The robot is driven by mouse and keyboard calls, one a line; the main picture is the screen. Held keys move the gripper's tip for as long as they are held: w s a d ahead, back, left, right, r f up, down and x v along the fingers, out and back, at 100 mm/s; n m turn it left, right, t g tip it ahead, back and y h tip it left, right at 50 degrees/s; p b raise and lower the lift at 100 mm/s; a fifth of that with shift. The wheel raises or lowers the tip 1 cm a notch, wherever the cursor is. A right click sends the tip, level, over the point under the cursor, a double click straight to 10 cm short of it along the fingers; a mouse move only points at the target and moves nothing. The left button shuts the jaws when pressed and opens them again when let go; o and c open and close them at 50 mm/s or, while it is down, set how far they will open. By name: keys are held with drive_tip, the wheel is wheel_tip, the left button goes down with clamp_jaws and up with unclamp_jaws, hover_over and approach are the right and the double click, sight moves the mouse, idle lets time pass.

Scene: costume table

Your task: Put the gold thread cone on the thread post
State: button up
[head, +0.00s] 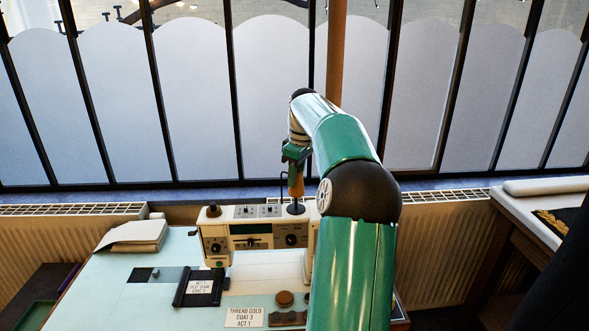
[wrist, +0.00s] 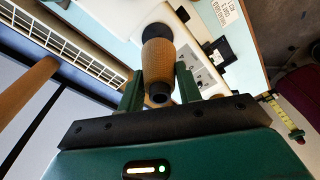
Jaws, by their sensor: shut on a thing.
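The gold thread cone (head: 296,188) is orange-gold and roughly upright above the back right of the sewing machine. My gripper (head: 294,165) is shut on it from above. In the wrist view the cone (wrist: 158,62) sits between the two green fingers of my gripper (wrist: 160,88), its dark end toward the camera. A round black base (head: 295,209) on the machine top lies directly under the cone; it also shows behind the cone's far end in the wrist view (wrist: 155,31). The cone hides most of the post, so I cannot tell whether the post is inside it.
The cream sewing machine (head: 254,238) stands at the table's back edge. A thin dark rod rises just left of the cone. A label card (head: 244,317), a black labelled holder (head: 199,288) and folded cloth (head: 134,235) lie on the table. A radiator (head: 440,235) and window stand behind.

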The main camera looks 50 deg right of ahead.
sight(296, 188)
drive_tip(key=shift+w+f, duration=0.15)
drive_tip(key=shift+f, duration=2.25)
drive_tip(key=shift+f, duration=0.1)
drive_tip(key=o, duration=1.1)
